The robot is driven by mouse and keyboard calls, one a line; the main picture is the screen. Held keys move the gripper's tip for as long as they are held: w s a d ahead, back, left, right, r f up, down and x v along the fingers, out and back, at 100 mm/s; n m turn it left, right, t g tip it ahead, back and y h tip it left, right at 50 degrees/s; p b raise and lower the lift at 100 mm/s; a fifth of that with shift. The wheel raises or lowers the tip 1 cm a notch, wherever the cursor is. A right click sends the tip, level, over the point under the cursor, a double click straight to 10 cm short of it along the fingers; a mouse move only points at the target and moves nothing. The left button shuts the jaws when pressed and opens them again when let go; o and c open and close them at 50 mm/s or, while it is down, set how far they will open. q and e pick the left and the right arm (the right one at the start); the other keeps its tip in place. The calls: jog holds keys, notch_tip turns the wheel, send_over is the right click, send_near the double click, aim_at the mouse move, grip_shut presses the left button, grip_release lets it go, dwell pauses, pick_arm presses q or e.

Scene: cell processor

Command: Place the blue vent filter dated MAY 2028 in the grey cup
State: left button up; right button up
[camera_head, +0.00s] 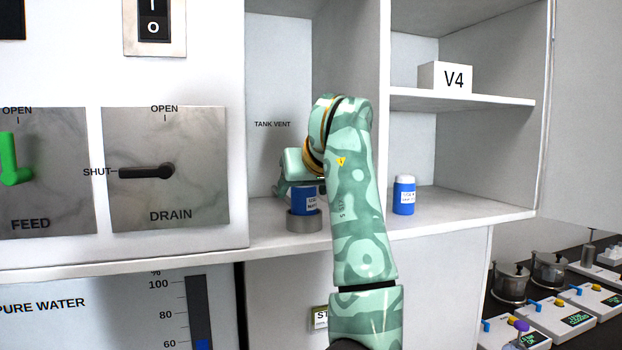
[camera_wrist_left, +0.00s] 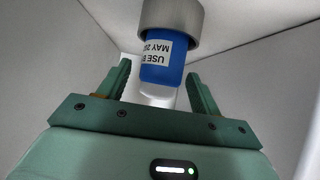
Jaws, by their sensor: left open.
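A blue vent filter (camera_head: 307,201) stands upright in the grey cup (camera_head: 304,223) under the TANK VENT sign. In the left wrist view this filter (camera_wrist_left: 163,58) appears upside down, seated in the cup (camera_wrist_left: 172,17). Its label reads "USE BY MAY 202", with the last digit out of sight. My left gripper (camera_head: 288,187) is at this filter, its fingers open on either side, with gaps showing. A second blue filter (camera_head: 404,196) with a pale cap stands on the shelf to the right; its date is too small to read. My right gripper is out of view.
A shelf divider (camera_head: 383,60) stands between the vent bay and the right bay. A box marked V4 (camera_head: 445,77) is on the upper right shelf. The DRAIN panel (camera_head: 165,200) is left of the bay. Small devices (camera_head: 550,310) line the lower right counter.

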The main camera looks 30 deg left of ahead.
pick_arm(q)
jog(key=b+v, duration=0.1)
jog(key=v, duration=1)
jog(key=shift+d+b, duration=0.15)
jog(key=shift+b, duration=0.15)
jog(key=shift+s+r, duration=0.1)
